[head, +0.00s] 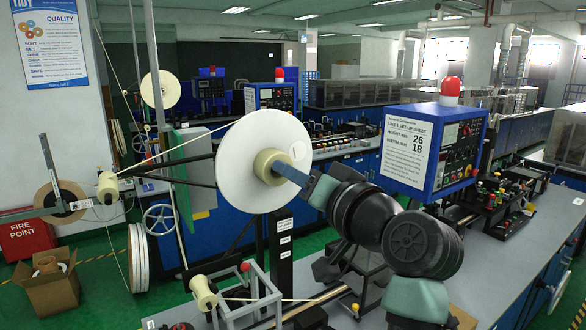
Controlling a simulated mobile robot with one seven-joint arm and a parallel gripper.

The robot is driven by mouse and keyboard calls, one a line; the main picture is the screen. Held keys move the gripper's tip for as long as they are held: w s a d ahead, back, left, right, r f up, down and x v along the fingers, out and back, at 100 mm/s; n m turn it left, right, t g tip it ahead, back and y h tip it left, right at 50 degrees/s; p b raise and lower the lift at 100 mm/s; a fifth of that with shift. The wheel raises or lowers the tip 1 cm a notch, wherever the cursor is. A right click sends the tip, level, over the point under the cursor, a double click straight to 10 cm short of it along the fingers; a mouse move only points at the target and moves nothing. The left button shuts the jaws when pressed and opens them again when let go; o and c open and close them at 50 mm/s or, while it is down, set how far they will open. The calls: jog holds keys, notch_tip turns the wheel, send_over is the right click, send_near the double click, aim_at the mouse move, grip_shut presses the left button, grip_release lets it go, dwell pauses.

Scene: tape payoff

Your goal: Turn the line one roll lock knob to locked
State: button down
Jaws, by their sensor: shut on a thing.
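The large white roll (232,165) of line one faces me, mounted upright at the centre of the head view. A cream hub (268,168) stands out from its middle, where the roll lock knob sits. My gripper (283,168) reaches in from the right, its blue-grey fingers pointing left at the hub. It is shut on the knob at the hub's near end. The fingers and hub hide most of the knob, so its locked or unlocked position cannot be read.
A blue control box (430,150) with a line 1 setup sheet and red lamp stands right of my arm. A small frame with a cream roller (204,293) is below. A spoked handwheel (160,223) is left. Tape runs from the roll to a left roller (107,188).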

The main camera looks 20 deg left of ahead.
jog(key=shift+r+m+p, duration=0.1)
jog(key=shift+m+p, duration=2.3)
jog(key=shift+m, duration=2.2)
jog(key=shift+d, duration=0.1)
jog(key=c, duration=0.7)
grip_release()
